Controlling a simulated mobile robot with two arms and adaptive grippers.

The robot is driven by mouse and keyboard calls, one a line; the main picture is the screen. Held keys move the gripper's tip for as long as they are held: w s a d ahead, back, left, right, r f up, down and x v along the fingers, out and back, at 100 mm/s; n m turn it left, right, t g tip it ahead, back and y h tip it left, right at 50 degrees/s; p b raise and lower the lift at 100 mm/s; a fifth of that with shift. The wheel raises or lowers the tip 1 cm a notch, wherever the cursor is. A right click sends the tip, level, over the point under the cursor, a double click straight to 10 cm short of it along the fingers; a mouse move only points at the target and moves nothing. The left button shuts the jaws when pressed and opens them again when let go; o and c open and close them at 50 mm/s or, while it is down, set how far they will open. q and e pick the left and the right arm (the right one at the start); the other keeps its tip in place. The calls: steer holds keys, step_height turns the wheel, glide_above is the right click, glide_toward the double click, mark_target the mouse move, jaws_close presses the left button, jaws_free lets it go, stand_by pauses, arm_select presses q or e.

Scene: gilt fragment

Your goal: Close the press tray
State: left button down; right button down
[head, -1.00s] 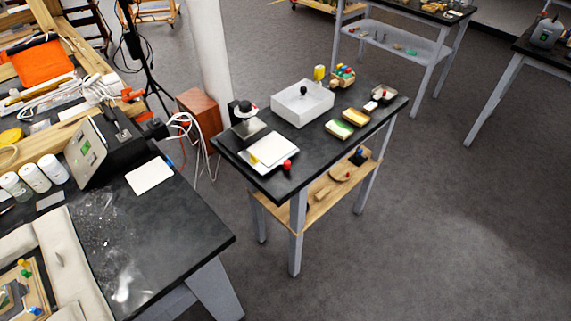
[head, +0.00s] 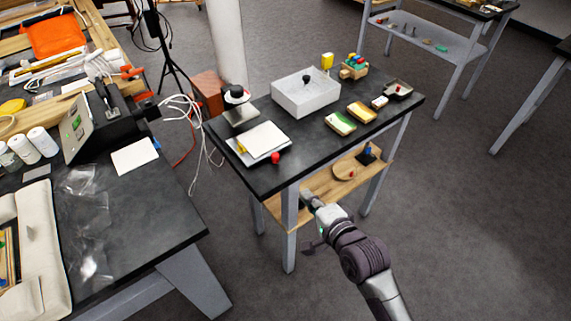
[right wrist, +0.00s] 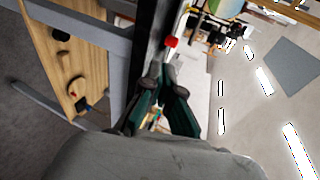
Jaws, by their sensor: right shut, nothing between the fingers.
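A press tray (head: 246,157) with a white sheet (head: 263,139) on top and a red knob (head: 276,158) at its front corner lies on the small dark table. The tray sticks out in front of the press (head: 237,99), which has a dark round top. The red knob also shows in the right wrist view (right wrist: 171,41). My right gripper (head: 309,200) is shut and empty, in front of the table and below its top in the head view. In the right wrist view its fingers (right wrist: 160,75) point towards the knob, apart from it. My left gripper is out of view.
The small table (head: 310,150) also bears a white box (head: 305,97), sponges (head: 341,123) and a small dark pan (head: 398,90). Its wooden lower shelf (head: 325,187) holds small items. A larger dark workbench (head: 150,205) stands at left.

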mark_target(277, 161)
steer(key=x, duration=0.4)
steer(key=r+p+x, duration=0.1)
steer(key=x, duration=0.7)
steer(key=shift+w+a+r, duration=0.3)
steer(key=shift+w, duration=0.05)
steer(key=shift+w+a+f+p, duration=0.1)
steer(key=shift+w+a+p, duration=0.25)
steer(key=shift+w, duration=0.25)
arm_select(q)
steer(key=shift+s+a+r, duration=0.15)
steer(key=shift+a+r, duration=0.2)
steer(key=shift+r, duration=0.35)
